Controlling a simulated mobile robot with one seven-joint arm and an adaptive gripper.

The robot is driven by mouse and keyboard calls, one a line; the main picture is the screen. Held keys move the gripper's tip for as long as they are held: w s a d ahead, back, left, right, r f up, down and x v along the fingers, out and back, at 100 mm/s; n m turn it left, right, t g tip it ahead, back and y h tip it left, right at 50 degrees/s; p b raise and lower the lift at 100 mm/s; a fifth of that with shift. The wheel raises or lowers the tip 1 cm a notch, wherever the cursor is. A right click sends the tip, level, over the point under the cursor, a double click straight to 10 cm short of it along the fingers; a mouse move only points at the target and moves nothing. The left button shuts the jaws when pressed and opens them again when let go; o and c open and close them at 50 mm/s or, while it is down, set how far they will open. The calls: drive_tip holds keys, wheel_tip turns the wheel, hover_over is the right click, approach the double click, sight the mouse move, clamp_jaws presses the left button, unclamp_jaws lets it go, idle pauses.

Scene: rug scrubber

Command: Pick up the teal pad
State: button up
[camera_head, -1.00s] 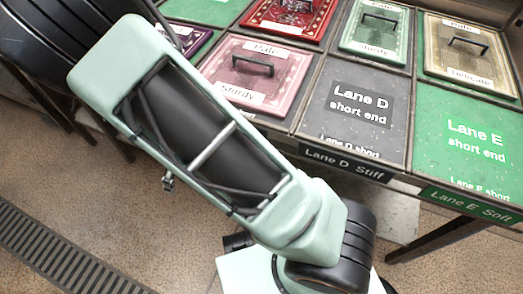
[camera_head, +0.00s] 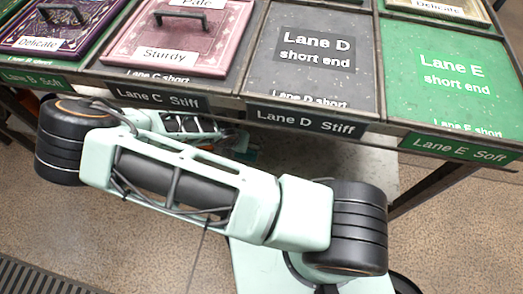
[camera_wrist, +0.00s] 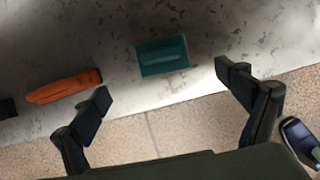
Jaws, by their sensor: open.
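The teal pad (camera_wrist: 163,55) lies on a pale, mottled shelf (camera_wrist: 200,85) in the wrist view, above picture centre. My gripper (camera_wrist: 165,88) is open and empty, with its fingers spread wide. The pad shows between the two fingers but beyond their tips, apart from both. I cannot clearly make out the pad there.
An orange item (camera_wrist: 63,87) lies left of the pad, near my left finger. A black item (camera_wrist: 7,108) is at the left edge. Above is the bench, with the Lane D panel (camera_head: 260,75), the Lane E panel (camera_head: 400,105) and a pink rug tile (camera_head: 230,15).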

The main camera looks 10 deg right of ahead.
sight(251, 157)
drive_tip(key=shift+b+x, duration=2.05)
drive_tip(key=shift+x, duration=3.65)
drive_tip(key=shift+d, duration=0.1)
drive_tip(key=c, duration=1.3)
